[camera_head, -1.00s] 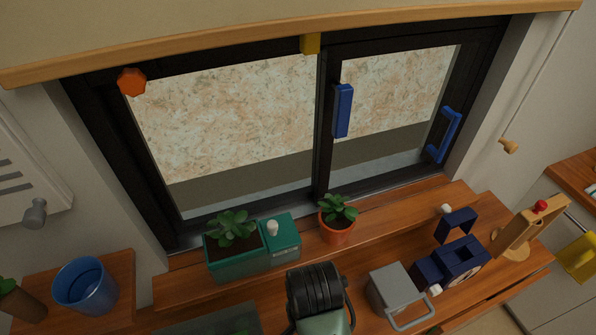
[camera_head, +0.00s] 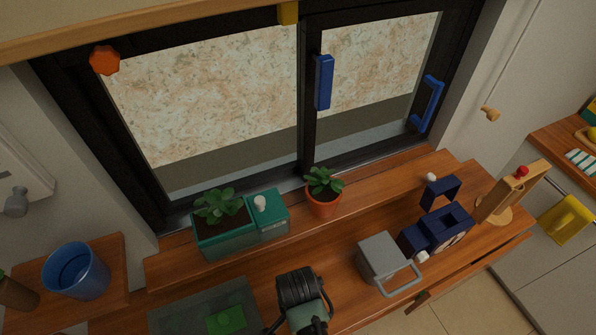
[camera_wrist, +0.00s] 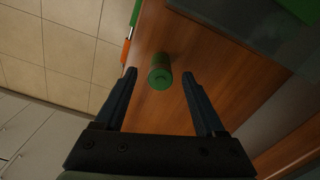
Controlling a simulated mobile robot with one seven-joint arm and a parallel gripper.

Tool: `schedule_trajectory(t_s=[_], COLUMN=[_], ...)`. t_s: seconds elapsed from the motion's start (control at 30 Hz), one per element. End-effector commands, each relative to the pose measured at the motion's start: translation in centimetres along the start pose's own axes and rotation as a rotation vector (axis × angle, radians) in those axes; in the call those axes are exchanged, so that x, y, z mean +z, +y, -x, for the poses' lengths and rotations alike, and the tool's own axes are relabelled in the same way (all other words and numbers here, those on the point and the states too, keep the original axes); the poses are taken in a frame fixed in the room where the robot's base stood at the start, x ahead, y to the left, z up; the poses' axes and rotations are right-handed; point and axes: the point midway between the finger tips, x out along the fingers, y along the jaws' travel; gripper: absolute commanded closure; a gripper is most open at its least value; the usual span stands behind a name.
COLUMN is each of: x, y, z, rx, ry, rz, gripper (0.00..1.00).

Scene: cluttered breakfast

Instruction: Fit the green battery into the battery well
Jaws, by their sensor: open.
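The green battery (camera_wrist: 160,74) shows in the wrist view as a short green cylinder on the brown wooden surface, its round end facing the camera. My gripper (camera_wrist: 160,82) is open, with one dark finger on each side of the battery in the picture. No contact shows, and I cannot tell the gap in depth. In the head view my wrist covers the place, so the battery is hidden. A navy blue device (camera_head: 437,230) with a raised handle and a dark opening on top stands on the counter at right. I cannot tell whether that opening is the battery well.
A grey box with a handle (camera_head: 385,262) stands between my arm and the navy device. A potted plant (camera_head: 323,204) and a teal planter (camera_head: 225,240) line the window side. A dark tray (camera_head: 175,318) with a green piece lies left; a blue cup (camera_head: 76,272) stands beyond it.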

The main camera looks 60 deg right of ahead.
Motion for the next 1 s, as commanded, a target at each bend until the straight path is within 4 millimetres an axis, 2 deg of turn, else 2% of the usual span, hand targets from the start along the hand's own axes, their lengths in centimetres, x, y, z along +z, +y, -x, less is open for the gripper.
schedule_trajectory(t_s=[0.23,0.27,0.63,1.0], x=[-0.01,-0.01,-0.01,-0.03], y=[-0.01,-0.01,-0.01,-0.05], z=[-0.19,-0.18,-0.16,0.03], rx=[0.0,0.0,0.0,-0.001], ry=[0.0,0.0,0.0,0.001], rz=[0.0,0.0,0.0,0.0], gripper=[0.28,0.32,0.98,1.0])
